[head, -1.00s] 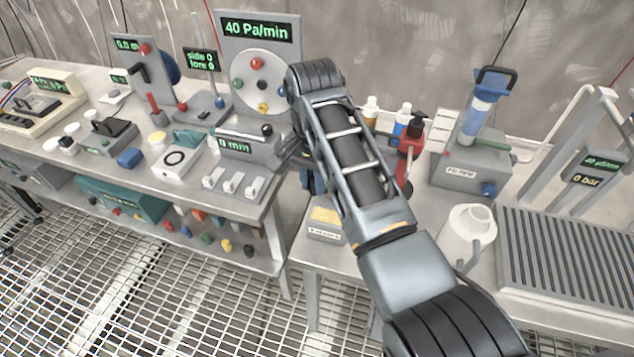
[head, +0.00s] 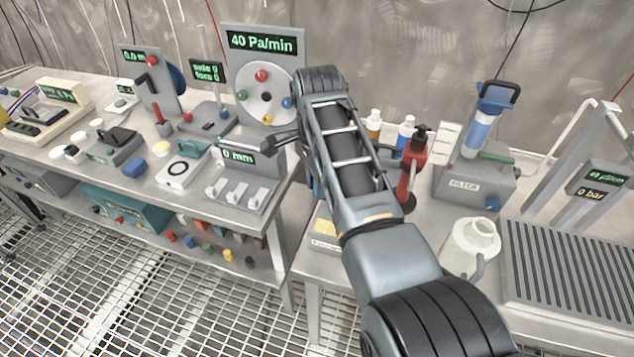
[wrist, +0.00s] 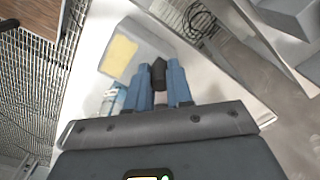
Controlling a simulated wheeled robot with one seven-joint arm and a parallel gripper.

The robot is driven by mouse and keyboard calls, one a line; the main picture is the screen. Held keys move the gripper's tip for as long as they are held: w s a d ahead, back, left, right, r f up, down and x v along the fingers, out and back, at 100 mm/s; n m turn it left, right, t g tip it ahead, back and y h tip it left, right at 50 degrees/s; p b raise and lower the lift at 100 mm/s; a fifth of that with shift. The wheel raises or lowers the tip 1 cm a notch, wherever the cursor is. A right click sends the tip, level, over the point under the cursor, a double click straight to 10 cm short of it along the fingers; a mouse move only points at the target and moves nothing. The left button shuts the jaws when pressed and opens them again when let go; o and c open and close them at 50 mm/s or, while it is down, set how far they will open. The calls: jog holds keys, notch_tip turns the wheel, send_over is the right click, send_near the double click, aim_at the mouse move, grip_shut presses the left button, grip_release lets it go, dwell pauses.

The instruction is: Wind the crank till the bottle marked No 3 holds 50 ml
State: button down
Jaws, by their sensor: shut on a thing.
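My gripper (wrist: 159,70) shows in the wrist view as two blue fingers shut on a small dark knob (wrist: 158,78). What the knob belongs to is hidden, so I cannot tell whether it is the crank's. In the head view my arm hides most of the gripper. Small bottles, one amber (head: 373,126) and one blue (head: 406,132), stand at the back of the right-hand bench. Their marks are too small to read, so I cannot tell which is No 3 or how much it holds.
Right of my arm stand a red pump dispenser (head: 411,165), a filter unit (head: 465,182) and a white jug (head: 470,246). A crowded instrument bench (head: 276,197) lies left.

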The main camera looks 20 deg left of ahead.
jog(key=shift+r, duration=0.1)
jog(key=c, duration=1)
grip_release()
jog(key=shift+r+b, duration=0.6)
jog(key=shift+r, duration=3.25)
